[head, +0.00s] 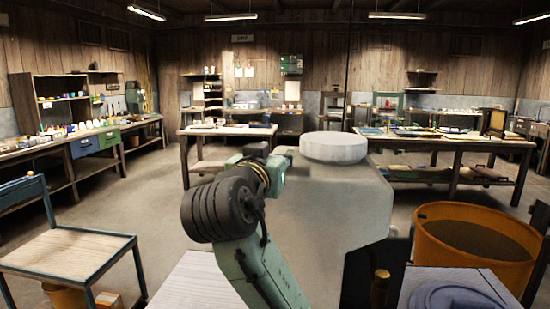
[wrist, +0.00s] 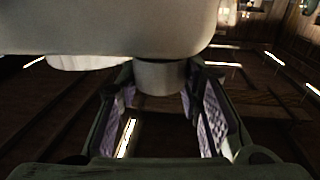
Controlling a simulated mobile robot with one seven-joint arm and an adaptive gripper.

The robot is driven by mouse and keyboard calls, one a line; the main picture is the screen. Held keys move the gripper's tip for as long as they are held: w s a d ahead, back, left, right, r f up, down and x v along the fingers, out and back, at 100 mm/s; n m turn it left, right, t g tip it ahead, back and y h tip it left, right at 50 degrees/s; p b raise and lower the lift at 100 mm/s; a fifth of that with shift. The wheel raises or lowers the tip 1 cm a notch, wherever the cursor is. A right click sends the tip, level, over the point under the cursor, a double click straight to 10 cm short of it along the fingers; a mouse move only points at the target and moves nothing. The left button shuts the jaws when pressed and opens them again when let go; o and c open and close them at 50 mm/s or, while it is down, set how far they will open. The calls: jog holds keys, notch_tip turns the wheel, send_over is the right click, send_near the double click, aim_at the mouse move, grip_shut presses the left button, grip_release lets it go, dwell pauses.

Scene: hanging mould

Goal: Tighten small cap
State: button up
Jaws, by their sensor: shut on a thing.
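The small cap (wrist: 160,77) is a short grey cylinder, seen in the wrist view against the underside of a large pale body (wrist: 110,25), which looks like the mould. My gripper (wrist: 160,92) has a purple padded finger on either side of the cap and is shut on it. The upper part of the cap meets the pale body, and I cannot see the thread or how tight it sits. In the head view the big grey-white block (head: 330,205) with a round disc (head: 333,147) on top stands ahead. My gripper and the cap are hidden there.
An orange tub (head: 470,235) stands at the right. A blue-framed low table (head: 70,250) stands at the left. Workbenches with small items line the back, including a right bench (head: 440,145). Open floor (head: 160,190) lies left of the block.

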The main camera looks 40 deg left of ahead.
jog(key=shift+a+m+t+h+b, duration=0.15)
jog(key=shift+m+t+h, duration=0.25)
jog(key=shift+m+h, duration=0.8)
jog(key=shift+d+m+t+h+b, duration=0.15)
jog(key=shift+m+t+h, duration=0.4)
jog(key=shift+h, duration=1.15)
jog(key=shift+m, duration=0.25)
jog(key=o, duration=1.2)
jog(key=shift+c, duration=0.2)
jog(key=s, duration=1.2)
jog(key=shift+d, duration=0.35)
